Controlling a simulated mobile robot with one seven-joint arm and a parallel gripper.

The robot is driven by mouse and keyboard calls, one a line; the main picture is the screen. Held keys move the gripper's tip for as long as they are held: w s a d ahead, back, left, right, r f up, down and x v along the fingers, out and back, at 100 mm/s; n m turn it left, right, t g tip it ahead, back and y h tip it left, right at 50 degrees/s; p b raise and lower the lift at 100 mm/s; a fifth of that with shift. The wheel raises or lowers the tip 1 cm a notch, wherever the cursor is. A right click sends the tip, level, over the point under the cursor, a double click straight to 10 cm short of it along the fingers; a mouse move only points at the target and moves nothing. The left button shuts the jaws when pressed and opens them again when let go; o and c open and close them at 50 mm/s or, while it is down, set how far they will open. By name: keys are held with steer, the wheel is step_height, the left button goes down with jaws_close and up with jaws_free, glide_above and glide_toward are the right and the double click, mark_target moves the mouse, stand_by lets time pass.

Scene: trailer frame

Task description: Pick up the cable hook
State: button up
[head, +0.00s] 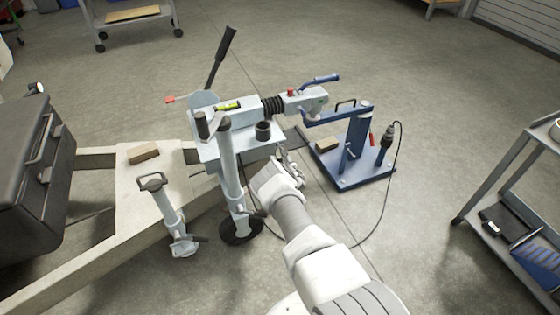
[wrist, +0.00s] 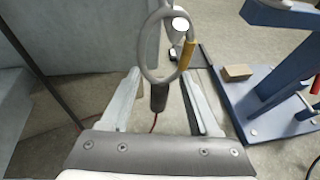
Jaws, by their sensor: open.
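The cable hook (wrist: 147,68) shows in the wrist view as a grey metal ring with a brass-coloured sleeve on its right side. It hangs upright in front of my gripper (wrist: 160,84), whose two fingers are spread apart, one to each side. A dark cylindrical piece (wrist: 159,97) with a thin red line below it shows under the ring, between the fingers. No finger clearly touches the hook. In the head view, my gripper (head: 293,164) is beside the trailer coupling's post, and I cannot make out the hook clearly there.
The grey trailer coupling (head: 238,142) and jockey-wheel post (head: 230,170) stand close left of my gripper. A blue stand (head: 352,170) with a wooden block (head: 327,144) and a cabled plug (head: 386,142) is to the right. A shelf cart (head: 508,215) stands far right, with clear floor between.

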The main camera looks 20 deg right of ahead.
steer(key=shift+c, duration=0.2)
steer(key=c, duration=0.9)
jaws_close()
steer(key=shift+r, duration=0.15)
